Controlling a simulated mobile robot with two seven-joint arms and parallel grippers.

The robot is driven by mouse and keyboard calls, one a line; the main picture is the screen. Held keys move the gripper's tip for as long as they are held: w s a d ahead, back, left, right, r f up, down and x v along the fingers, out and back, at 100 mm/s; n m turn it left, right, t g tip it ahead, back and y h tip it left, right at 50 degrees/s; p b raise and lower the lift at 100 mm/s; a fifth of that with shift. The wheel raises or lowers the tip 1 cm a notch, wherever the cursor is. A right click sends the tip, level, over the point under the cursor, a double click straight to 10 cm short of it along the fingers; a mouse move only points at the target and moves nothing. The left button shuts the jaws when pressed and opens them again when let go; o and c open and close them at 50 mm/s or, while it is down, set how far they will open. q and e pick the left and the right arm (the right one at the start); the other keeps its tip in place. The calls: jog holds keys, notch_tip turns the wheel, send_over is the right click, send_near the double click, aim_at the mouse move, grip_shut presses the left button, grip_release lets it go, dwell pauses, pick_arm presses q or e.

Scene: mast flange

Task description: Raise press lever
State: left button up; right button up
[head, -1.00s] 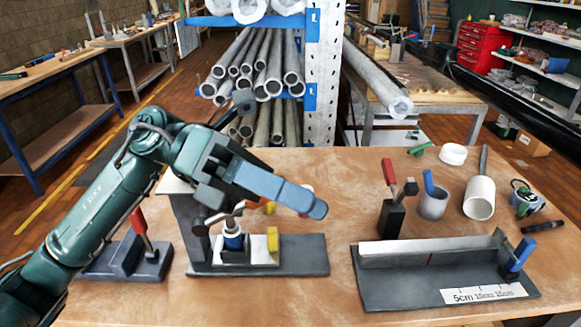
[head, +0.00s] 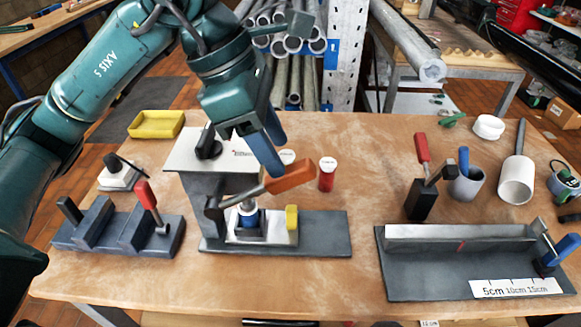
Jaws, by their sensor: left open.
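The press (head: 188,205) is a dark grey frame on a flat base plate, left of the table's middle. Its lever (head: 243,198) runs from a pivot on the left up and to the right, ending in an orange handle (head: 291,177). A white and blue part (head: 249,213) stands under the lever, beside a yellow block (head: 291,217). My left gripper (head: 270,150), with blue fingers pointing down, is open just above and left of the handle. Whether a fingertip touches the handle I cannot tell. My right gripper is out of view.
A red capped cylinder (head: 327,178) stands right of the handle. A dark fixture with a red handle (head: 147,198) is at left, near a yellow tray (head: 157,123).

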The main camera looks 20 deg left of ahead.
aim_at(288, 169)
pick_arm(q)
jog(key=x, duration=0.6)
jog(key=shift+c, duration=0.3)
jog(key=shift+r, duration=0.1)
grip_shut()
